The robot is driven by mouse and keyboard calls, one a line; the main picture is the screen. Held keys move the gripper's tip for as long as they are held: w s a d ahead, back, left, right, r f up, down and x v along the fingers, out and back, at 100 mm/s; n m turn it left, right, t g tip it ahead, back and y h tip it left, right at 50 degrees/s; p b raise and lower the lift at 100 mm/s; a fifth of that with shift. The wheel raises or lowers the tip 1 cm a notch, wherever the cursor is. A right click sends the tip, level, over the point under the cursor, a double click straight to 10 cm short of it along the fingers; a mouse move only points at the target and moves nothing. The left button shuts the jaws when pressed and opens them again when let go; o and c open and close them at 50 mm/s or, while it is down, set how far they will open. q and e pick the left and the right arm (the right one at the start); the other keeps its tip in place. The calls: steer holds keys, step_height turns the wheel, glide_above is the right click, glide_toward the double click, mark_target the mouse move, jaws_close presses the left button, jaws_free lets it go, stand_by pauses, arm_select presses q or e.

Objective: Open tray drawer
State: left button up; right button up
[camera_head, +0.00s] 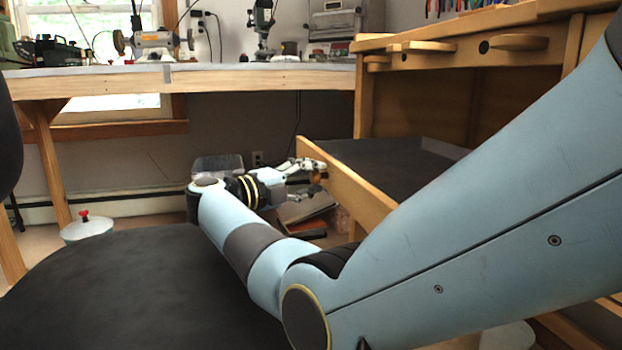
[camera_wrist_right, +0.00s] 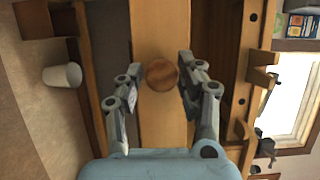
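The tray drawer stands out from the wooden desk in the head view, with its wooden front (camera_head: 352,190) at the near left and its dark inner bottom (camera_head: 385,162) bare. Its round wooden knob (camera_wrist_right: 162,74) shows in the right wrist view. My right gripper (camera_head: 318,170) is at the outer face of the drawer front. In the wrist view its two fingers (camera_wrist_right: 160,84) are apart, one on each side of the knob, with small gaps visible. The knob is mostly hidden by the fingers in the head view. My left gripper is not in view.
A workbench (camera_head: 230,78) with tools runs along the back wall. A lidded white pot (camera_head: 87,228) stands on the floor at left. A tilted box (camera_head: 306,207) lies below my right gripper. A white cup (camera_wrist_right: 62,76) shows in the wrist view.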

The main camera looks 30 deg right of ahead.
steer(key=shift+o, duration=1.3)
steer(key=a, duration=0.7)
steer(key=shift+s+a, duration=0.2)
steer(key=shift+s, duration=0.1)
